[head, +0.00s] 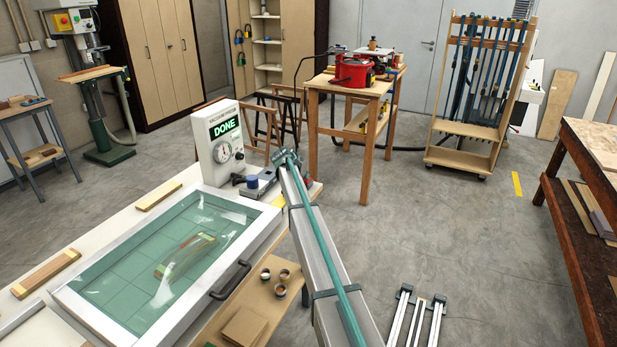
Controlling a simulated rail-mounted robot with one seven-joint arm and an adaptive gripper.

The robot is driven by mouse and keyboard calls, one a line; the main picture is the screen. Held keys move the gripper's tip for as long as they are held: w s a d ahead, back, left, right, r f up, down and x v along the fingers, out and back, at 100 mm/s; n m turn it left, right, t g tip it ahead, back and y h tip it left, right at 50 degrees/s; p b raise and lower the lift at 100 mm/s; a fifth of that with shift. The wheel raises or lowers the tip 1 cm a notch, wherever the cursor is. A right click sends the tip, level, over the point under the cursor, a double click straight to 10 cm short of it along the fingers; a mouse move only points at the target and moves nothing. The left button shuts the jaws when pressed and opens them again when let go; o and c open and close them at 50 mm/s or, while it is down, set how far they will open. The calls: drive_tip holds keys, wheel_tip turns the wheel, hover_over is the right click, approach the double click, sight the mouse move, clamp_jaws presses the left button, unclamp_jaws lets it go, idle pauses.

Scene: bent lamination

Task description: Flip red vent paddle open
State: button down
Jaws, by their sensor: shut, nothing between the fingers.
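The vacuum press (262,234) lies on the bench with its clear-windowed lid down. A bent, striped lamination (186,254) shows through the window. The white gauge box (207,154) behind it has a green display reading DONE and a round dial. In front of the box are a blue knob (252,182) and a dark fitting. A small red patch (308,183) shows just right of my arm; I cannot tell whether it is the vent paddle. I cannot make out my gripper.
A black handle (230,280) sticks out from the press's front edge. Small round cups (283,276) and a brown block (245,327) lie on the bench's near ledge. Wood strips (45,274) lie at left. A work table (348,88) and a clamp rack (480,95) stand behind.

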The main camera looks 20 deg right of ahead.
sight(306, 181)
drive_tip(key=shift+r, duration=0.1)
drive_tip(key=shift+r, duration=0.7)
drive_tip(key=shift+r, duration=0.1)
drive_tip(key=shift+r, duration=0.25)
drive_tip(key=r, duration=0.3)
drive_tip(key=shift+s+d+r, duration=0.15)
drive_tip(key=shift+s+r, duration=0.05)
drive_tip(key=shift+r, duration=0.2)
drive_tip(key=s+b+v, duration=0.1)
drive_tip(key=b+v, duration=0.1)
drive_tip(key=v, duration=0.7)
drive_tip(key=shift+s+d, duration=0.15)
drive_tip(key=shift+s, duration=0.1)
